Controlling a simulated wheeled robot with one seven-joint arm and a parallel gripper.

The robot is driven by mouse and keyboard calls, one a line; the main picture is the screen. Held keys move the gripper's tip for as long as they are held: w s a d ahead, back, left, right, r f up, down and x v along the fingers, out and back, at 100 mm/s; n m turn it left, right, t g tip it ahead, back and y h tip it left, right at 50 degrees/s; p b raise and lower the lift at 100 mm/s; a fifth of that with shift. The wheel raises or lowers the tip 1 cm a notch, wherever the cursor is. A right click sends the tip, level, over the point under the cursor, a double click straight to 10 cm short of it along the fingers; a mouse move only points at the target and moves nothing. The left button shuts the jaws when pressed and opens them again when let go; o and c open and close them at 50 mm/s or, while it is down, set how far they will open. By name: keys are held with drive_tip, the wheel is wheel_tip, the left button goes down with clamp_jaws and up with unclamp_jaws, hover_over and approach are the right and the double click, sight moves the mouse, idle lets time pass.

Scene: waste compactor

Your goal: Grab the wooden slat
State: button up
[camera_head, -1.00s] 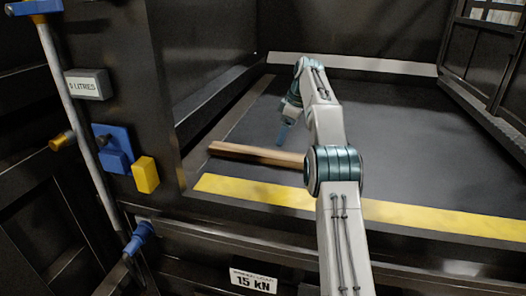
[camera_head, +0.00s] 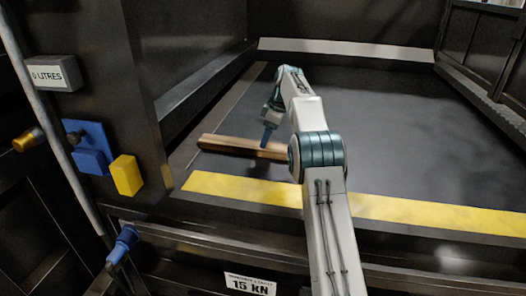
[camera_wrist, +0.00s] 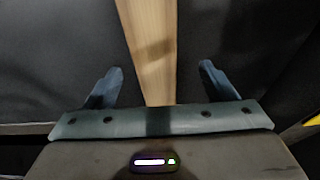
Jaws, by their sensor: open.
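The wooden slat (camera_head: 236,146) lies flat on the dark compactor floor in the head view, just behind the yellow stripe. My arm hides its right end. My gripper (camera_head: 268,136) points down over the slat near its right part. In the wrist view the slat (camera_wrist: 153,60) runs from the top edge down between the two blue fingers of my gripper (camera_wrist: 160,80). The fingers are wide apart, with a gap on each side of the slat. I cannot tell how far the fingertips are above the floor.
A yellow stripe (camera_head: 240,189) marks the front edge of the compactor floor (camera_head: 380,125). A dark wall stands at the left, with a blue part (camera_head: 90,148) and a yellow block (camera_head: 126,175) on its front. The floor to the right and behind is clear.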

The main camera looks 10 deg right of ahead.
drive_tip(key=shift+w+p+x, duration=0.15)
drive_tip(key=shift+p+x, duration=0.1)
drive_tip(key=shift+x, duration=1.05)
drive_tip(key=shift+w+p+x, duration=0.2)
drive_tip(key=shift+p+x, duration=0.05)
drive_tip(key=shift+x, duration=1)
drive_tip(key=shift+d, duration=0.15)
drive_tip(key=c, duration=1.2)
drive_tip(key=shift+r, duration=0.1)
drive_tip(key=shift+c, duration=1.2)
